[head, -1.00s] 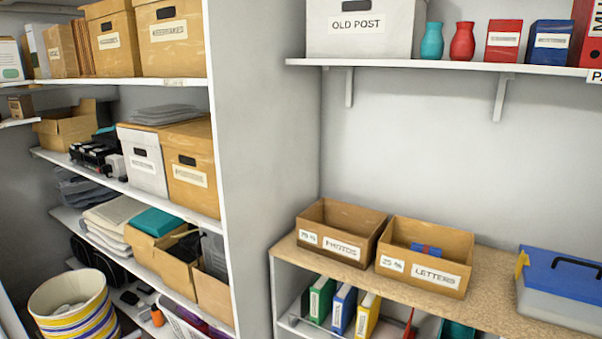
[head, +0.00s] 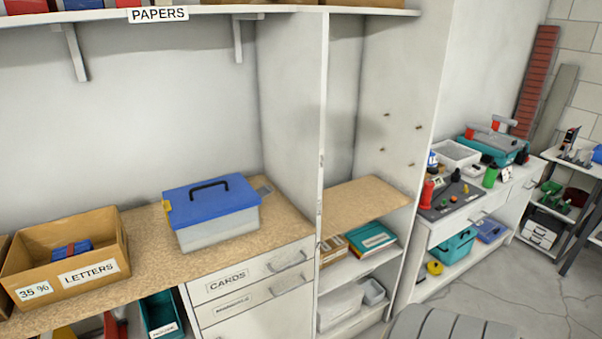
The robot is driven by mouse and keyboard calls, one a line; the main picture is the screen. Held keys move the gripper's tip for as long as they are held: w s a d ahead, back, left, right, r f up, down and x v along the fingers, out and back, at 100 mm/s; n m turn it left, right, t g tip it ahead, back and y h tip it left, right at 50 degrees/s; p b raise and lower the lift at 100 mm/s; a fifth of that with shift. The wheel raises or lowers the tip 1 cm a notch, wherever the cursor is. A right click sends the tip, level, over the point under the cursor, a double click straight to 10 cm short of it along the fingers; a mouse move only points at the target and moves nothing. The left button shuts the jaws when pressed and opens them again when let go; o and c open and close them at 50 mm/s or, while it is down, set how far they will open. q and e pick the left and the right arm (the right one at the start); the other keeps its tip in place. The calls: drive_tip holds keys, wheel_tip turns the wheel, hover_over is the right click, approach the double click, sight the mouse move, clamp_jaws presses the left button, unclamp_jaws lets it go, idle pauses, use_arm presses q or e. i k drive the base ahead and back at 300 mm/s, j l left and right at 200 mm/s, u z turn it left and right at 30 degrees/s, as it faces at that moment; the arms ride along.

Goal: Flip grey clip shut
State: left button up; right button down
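A storage box with a blue lid (head: 212,192) and a translucent grey body (head: 220,231) stands on the speckled counter. Its lid lies on the body and has a dark handle on top. A yellow clip (head: 167,207) shows at the box's left end. Neither of my grippers is in view.
An open cardboard box labelled LETTERS (head: 90,268) stands left of the blue-lidded box on the counter (head: 150,262). A white upright panel (head: 322,130) bounds the counter's right. Drawers (head: 250,285) are below. A cluttered workbench (head: 440,232) stands farther right, beside open floor (head: 545,290).

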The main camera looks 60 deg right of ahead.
sight(265, 191)
drive_tip(key=i+l+z, duration=0.15)
drive_tip(key=l, duration=0.3)
drive_tip(key=l+z, duration=0.15)
drive_tip(key=l, duration=0.3)
drive_tip(key=i+l+z, duration=0.2)
drive_tip(key=l, duration=0.2)
drive_tip(key=i+l+z, duration=0.15)
drive_tip(key=l, duration=0.25)
drive_tip(key=i+l+z, duration=0.15)
drive_tip(key=k+l+z, duration=0.25)
drive_tip(key=k, duration=0.15)
drive_tip(key=k+l+z, duration=0.3)
drive_tip(key=k, duration=0.15)
drive_tip(key=j, duration=0.1)
